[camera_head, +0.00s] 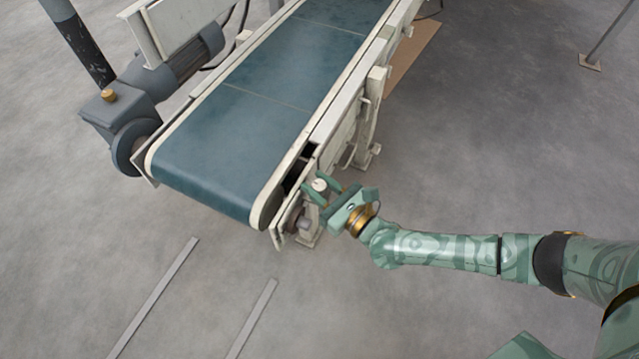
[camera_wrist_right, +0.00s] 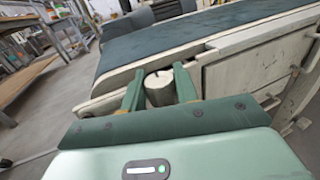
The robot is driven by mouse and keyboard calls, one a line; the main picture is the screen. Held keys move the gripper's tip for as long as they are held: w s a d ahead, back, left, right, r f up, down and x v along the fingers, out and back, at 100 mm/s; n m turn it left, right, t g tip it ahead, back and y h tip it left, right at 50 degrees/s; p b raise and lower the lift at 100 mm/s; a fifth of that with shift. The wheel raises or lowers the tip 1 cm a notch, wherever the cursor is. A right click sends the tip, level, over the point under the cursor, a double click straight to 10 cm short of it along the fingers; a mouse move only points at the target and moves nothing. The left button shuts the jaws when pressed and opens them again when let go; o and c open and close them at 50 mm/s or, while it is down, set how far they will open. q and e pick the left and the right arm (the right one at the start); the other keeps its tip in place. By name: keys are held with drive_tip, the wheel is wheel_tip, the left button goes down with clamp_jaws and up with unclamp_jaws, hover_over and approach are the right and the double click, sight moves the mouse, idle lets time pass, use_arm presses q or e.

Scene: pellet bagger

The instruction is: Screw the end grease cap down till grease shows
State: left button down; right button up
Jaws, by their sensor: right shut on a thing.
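The grease cap (camera_head: 319,184) is a small pale, round cap at the near right end of the conveyor, beside its side rail. My right gripper (camera_head: 316,190) comes in from the right and is shut on the cap, with one green finger on each side of it. In the right wrist view the pale cap (camera_wrist_right: 160,89) stands between the two fingers of the right gripper (camera_wrist_right: 159,80). I cannot make out any grease. My left gripper is not in view.
The blue conveyor belt (camera_head: 240,115) runs away to the upper right, with a pale frame and a leg (camera_head: 370,120) beside my right arm. A grey motor (camera_head: 190,55) and gearbox stand at the left. Two pale floor strips (camera_head: 155,295) lie in front; the floor around is clear.

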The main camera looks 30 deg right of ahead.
drive_tip(key=m+h+p, duration=0.1)
drive_tip(key=m+h, duration=0.1)
drive_tip(key=h, duration=0.1)
drive_tip(key=shift+a+t+h, duration=0.1)
drive_tip(key=shift+t+h, duration=0.2)
drive_tip(key=shift+t, duration=0.1)
drive_tip(key=m+h, duration=0.2)
drive_tip(key=shift+f+h, duration=0.1)
drive_tip(key=shift+h, duration=0.3)
drive_tip(key=shift+s+f+m+h, duration=0.1)
drive_tip(key=shift+m+h, duration=0.5)
drive_tip(key=shift+h, duration=0.2)
drive_tip(key=shift+f+m+g+h+b, duration=0.1)
drive_tip(key=shift+m+g+h+b, duration=0.25)
drive_tip(key=shift+m+h, duration=0.65)
drive_tip(key=m+h, duration=0.1)
drive_tip(key=h, duration=0.1)
drive_tip(key=shift+g+h+b, duration=0.35)
drive_tip(key=shift+h+b, duration=0.05)
drive_tip(key=shift+m+g+h, duration=0.7)
drive_tip(key=shift+m+h, duration=0.4)
drive_tip(key=shift+h, duration=0.3)
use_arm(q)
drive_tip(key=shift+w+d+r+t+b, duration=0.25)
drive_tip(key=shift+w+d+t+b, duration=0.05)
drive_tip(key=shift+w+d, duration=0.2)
use_arm(e)
drive_tip(key=shift+r+m+g+h, duration=0.2)
drive_tip(key=shift+m+g+h, duration=0.1)
drive_tip(key=shift+m+h, duration=0.15)
